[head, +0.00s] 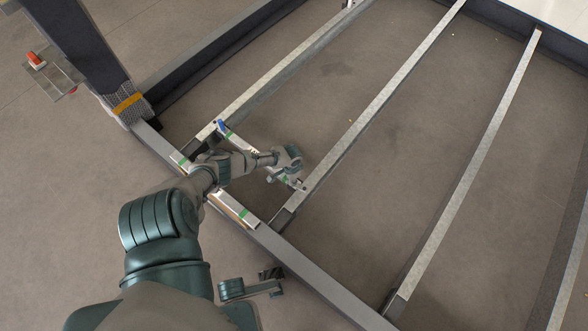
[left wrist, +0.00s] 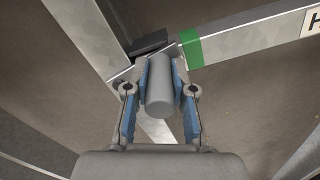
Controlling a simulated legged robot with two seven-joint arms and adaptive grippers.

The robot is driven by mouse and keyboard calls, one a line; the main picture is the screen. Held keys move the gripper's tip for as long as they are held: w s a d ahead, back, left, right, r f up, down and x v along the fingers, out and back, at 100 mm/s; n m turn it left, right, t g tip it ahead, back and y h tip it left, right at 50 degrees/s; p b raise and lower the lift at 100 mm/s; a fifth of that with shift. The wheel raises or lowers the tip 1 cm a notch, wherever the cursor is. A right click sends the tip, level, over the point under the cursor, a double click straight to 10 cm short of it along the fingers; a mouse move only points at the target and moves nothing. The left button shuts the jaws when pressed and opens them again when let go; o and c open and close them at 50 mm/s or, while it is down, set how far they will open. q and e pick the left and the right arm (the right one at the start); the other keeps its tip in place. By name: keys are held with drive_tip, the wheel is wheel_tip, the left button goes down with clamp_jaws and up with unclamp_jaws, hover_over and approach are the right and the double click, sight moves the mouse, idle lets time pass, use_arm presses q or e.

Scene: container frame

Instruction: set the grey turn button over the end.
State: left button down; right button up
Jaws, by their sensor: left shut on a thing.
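The grey turn button (left wrist: 158,88) shows in the left wrist view as a grey cylinder-shaped knob between my left fingers. My left gripper (left wrist: 160,100) is shut on it, with a blue-lined finger on each side. The gripper hides the button there. In the left wrist view the crossbar's end (left wrist: 200,46), with a green band, lies just beyond the knob. I cannot tell how the button is turned over it.
Long silver rails (head: 385,88) run across the dark frame, with bare floor between them. A blue piece (head: 222,127) sits at the crossbar's far left end. A dark post (head: 80,45) stands at upper left. A grey frame edge (head: 320,272) runs along the near side.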

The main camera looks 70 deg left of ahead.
use_arm(q)
drive_tip(key=shift+w+a+m+b, duration=0.35)
drive_tip(key=shift+a+m, duration=0.15)
drive_tip(key=shift+m, duration=0.3)
drive_tip(key=shift+w, duration=0.1)
drive_tip(key=c, duration=1)
unclamp_jaws()
drive_tip(key=shift+o, duration=0.2)
wheel_tip(320, 180, up, 12)
drive_tip(key=shift+f, duration=0.1)
